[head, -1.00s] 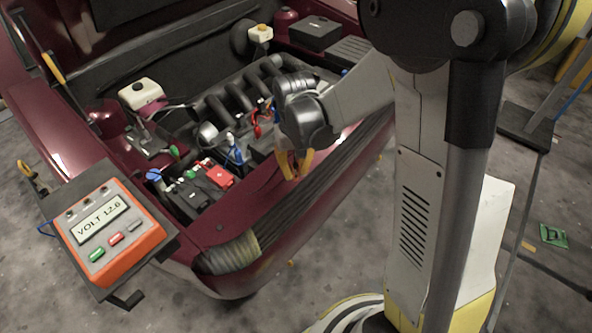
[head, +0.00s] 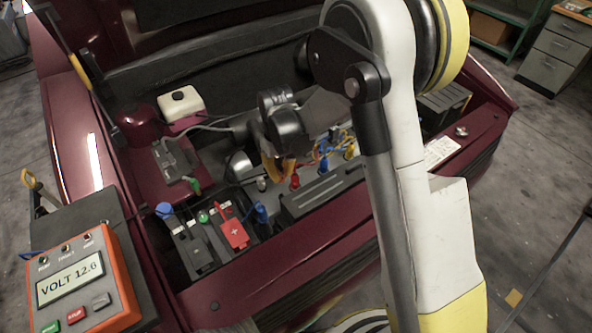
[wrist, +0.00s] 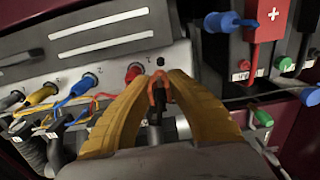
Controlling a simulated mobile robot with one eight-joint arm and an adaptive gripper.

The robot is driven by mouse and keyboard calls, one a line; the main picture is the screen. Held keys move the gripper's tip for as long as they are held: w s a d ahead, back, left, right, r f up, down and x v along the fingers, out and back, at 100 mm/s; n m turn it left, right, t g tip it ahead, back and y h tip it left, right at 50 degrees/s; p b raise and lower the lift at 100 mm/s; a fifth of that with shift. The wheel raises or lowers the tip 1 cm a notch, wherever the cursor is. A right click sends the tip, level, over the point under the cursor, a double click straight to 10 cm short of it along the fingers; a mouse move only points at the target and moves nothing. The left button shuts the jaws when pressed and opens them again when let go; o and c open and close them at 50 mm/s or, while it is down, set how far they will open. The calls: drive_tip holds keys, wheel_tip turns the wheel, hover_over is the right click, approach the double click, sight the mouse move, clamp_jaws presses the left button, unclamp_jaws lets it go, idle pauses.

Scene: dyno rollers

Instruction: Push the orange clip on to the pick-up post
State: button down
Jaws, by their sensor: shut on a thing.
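My gripper (head: 275,168) is over the engine bay in the head view, its yellow fingers pointing down. In the wrist view my gripper (wrist: 165,85) has its fingertips close together around the orange clip (wrist: 158,88), a small arched orange piece with a dark lower part. The clip is near a pale panel (wrist: 110,58) carrying red, blue and yellow plugs. A small dark spot (wrist: 160,61) shows on that panel just beyond the clip; I cannot tell whether it is the pick-up post. In the head view the fingers hide the clip.
A battery with a red cover (head: 233,233) stands left of a black ribbed box (head: 310,195). A blue clamp (wrist: 228,22) and green plug (wrist: 262,117) are close on the right. The red plug (wrist: 134,70) is close on the left. A voltmeter (head: 80,285) sits at the front left.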

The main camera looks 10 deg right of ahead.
drive_tip(key=shift+w+a+f, duration=0.1)
drive_tip(key=shift+f, duration=0.05)
drive_tip(key=shift+f+b, duration=1.85)
drive_tip(key=shift+f, duration=1.3)
drive_tip(key=shift+f+b, duration=0.9)
drive_tip(key=shift+b, duration=0.4)
drive_tip(key=c, duration=1.3)
unclamp_jaws()
